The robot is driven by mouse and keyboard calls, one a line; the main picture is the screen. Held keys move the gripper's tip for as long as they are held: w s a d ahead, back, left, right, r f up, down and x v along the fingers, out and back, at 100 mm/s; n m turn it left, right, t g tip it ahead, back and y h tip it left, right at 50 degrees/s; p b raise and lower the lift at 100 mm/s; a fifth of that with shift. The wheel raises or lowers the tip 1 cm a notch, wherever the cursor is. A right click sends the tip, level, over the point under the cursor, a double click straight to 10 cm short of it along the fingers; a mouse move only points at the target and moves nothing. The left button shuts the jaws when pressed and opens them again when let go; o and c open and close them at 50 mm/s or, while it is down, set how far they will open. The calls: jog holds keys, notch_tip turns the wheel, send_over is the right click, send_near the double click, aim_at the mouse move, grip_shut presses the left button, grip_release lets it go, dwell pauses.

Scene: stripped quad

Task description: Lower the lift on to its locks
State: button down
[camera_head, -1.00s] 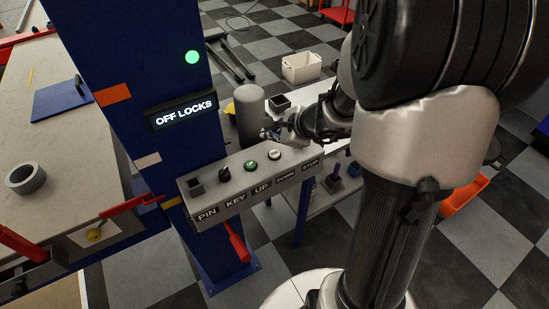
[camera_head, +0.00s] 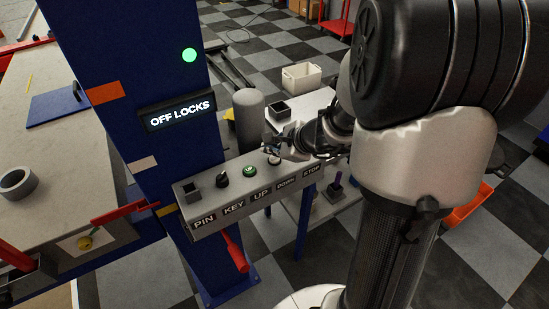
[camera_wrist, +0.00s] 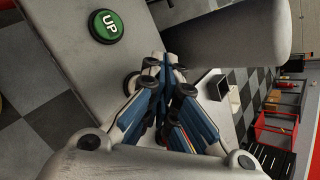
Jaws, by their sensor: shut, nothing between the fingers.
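The grey control box (camera_head: 222,204) on the blue lift post (camera_head: 88,130) carries the labels PIN, KEY, UP, DOWN and STOP. The display (camera_head: 178,113) reads OFF LOCKS. The green UP button (camera_head: 250,170) also shows in the wrist view (camera_wrist: 106,26). The black key switch (camera_head: 222,180) stands left of it. My gripper (camera_head: 272,149) is shut and empty, with its tips at the pale DOWN button (camera_head: 274,160). In the wrist view the fingers (camera_wrist: 165,62) partly cover that button; I cannot tell whether they touch it. STOP's button is hidden behind my gripper.
A grey cylinder (camera_head: 249,118) stands just behind the box, close to my gripper. A black open-topped holder (camera_head: 279,110) and a white bin (camera_head: 301,76) lie beyond. A red lever (camera_head: 235,253) hangs below the box. A green light (camera_head: 189,55) glows on the post.

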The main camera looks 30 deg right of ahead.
aim_at(272, 160)
jog(key=shift+f, duration=0.1)
dwell(0.7)
jog(key=shift+f+b, duration=0.35)
jog(key=shift+b, duration=0.25)
jog(key=shift+f+b, duration=0.4)
jog(key=shift+b, duration=0.15)
dwell(0.5)
dwell(0.9)
jog(key=shift+r+p, duration=0.7)
jog(key=shift+r, duration=0.15)
notch_tip(272, 160, up, 5)
jog(key=p, duration=0.4)
jog(key=shift+r, duration=0.1)
